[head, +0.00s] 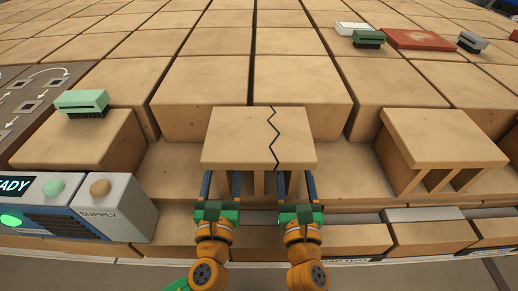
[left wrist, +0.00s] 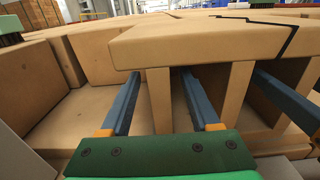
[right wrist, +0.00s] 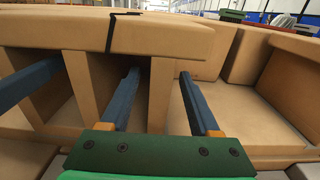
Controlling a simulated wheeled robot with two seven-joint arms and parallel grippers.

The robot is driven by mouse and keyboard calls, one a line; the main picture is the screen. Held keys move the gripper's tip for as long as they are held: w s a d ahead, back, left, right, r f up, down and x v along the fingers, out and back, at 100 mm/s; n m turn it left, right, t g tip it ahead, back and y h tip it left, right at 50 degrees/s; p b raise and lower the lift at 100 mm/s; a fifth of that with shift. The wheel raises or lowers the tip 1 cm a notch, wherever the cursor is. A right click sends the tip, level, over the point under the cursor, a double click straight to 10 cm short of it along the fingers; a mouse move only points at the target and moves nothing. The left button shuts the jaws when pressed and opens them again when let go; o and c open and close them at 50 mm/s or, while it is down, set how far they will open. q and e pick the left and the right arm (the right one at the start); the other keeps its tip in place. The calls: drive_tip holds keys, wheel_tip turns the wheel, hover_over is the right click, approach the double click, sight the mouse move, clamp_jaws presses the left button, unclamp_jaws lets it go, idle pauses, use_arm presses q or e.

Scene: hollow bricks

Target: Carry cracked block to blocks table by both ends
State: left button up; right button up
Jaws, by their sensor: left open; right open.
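The cracked block (head: 235,135) is a tan hollow brick at the middle of the head view, with a dark zigzag crack across its top right of centre. It also shows in the left wrist view (left wrist: 200,42) and right wrist view (right wrist: 160,35). My left gripper (head: 221,175) is open at the block's left front, its blue fingers on either side of the left end wall (left wrist: 158,100). My right gripper (head: 296,175) is open at the right front, its fingers on either side of the right end wall (right wrist: 160,95). Whether the fingers touch the walls cannot be told.
Another hollow block (head: 445,135) stands to the right. A grey supply box (head: 118,212) stands at front left. A green brush-like item (head: 82,102) sits on a tan cube at left. Large tan blocks fill the area behind. A red slab (head: 415,39) lies at the back right.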

sight(223, 133)
use_arm(q)
drive_tip(key=w, duration=0.6)
drive_tip(key=shift+w, duration=0.15)
use_arm(e)
drive_tip(key=w, duration=0.6)
drive_tip(key=shift+w+f, duration=0.1)
use_arm(q)
clamp_jaws()
use_arm(e)
clamp_jaws()
use_arm(q)
drive_tip(key=shift+a, duration=0.1)
